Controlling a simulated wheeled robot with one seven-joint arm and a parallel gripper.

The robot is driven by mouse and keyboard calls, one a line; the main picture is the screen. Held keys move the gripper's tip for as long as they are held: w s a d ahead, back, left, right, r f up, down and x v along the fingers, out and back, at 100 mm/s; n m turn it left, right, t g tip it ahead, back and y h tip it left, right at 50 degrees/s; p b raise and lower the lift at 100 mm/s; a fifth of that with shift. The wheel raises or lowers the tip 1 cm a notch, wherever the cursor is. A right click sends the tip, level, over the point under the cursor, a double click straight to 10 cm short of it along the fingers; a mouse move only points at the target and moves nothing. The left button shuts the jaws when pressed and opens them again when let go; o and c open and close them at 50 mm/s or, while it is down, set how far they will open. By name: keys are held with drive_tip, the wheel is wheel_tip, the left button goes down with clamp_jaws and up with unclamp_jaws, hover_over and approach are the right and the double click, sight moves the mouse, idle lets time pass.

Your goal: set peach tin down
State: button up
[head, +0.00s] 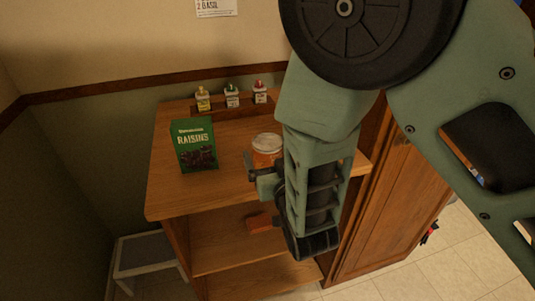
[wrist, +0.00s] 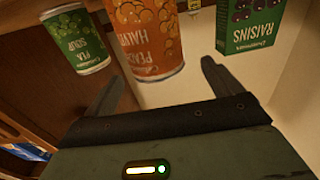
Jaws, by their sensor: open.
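The peach tin (head: 266,158) is orange with a pale top and stands upright on the wooden cabinet top (head: 215,195). In the wrist view the peach tin (wrist: 147,38) appears upside down, its label reading peach halves, just beyond and between my fingertips. My gripper (head: 263,180) is at the near side of the tin; in the wrist view my gripper (wrist: 158,75) has its fingers spread, with nothing between them. My arm hides part of the tin's right side in the head view.
A green raisins box (head: 195,145) stands left of the tin. A green pea soup tin (wrist: 75,40) is close on its other side, hidden by my arm in the head view. Several small bottles (head: 232,96) stand at the back. An orange-brown block (head: 259,222) lies on the shelf below.

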sight(265, 137)
drive_tip(key=shift+w+a, duration=0.2)
drive_tip(key=shift+w, duration=0.5)
drive_tip(key=x, duration=0.1)
drive_tip(key=p+x, duration=0.2)
drive_tip(key=x, duration=0.1)
drive_tip(key=shift+d+r, duration=0.15)
drive_tip(key=shift+r, duration=0.2)
drive_tip(key=shift+w+f+p, duration=0.15)
drive_tip(key=shift+w+p, duration=0.2)
drive_tip(key=shift+w, duration=0.3)
clamp_jaws()
